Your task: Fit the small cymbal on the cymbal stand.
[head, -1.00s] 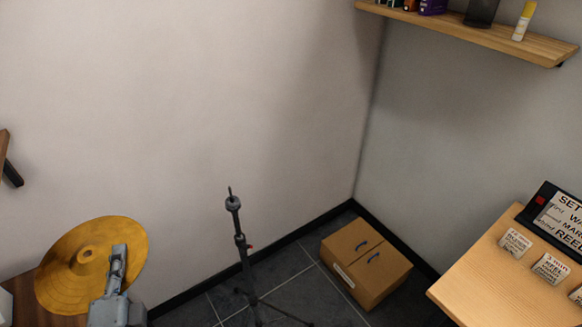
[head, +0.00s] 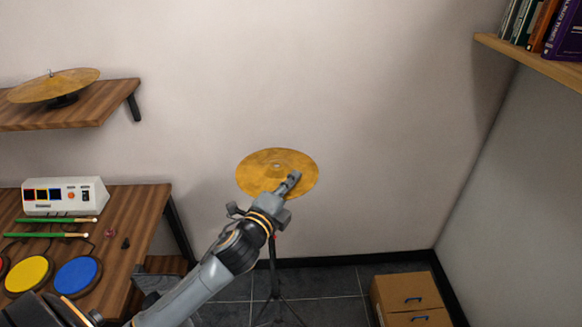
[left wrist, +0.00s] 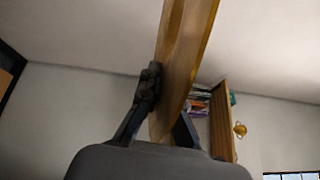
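The small cymbal (head: 258,172) is a golden disc with a raised centre, held roughly level against the pale wall. My left gripper (head: 292,180) is shut on its near right edge. In the left wrist view the cymbal (left wrist: 182,65) shows nearly edge-on between the fingers (left wrist: 160,115). The cymbal stand (head: 274,268) is a dark thin pole on spread legs, directly below the cymbal in the head view. The stand's top is hidden behind the cymbal and my gripper, so I cannot tell whether they touch. My right gripper is out of view.
A larger cymbal (head: 50,87) rests on a wooden wall shelf (head: 95,115) at left. Below, a wooden desk (head: 140,215) carries a white device (head: 65,197), green sticks and coloured pads. A cardboard box (head: 410,298) sits on the floor at right. Open wall surrounds the cymbal.

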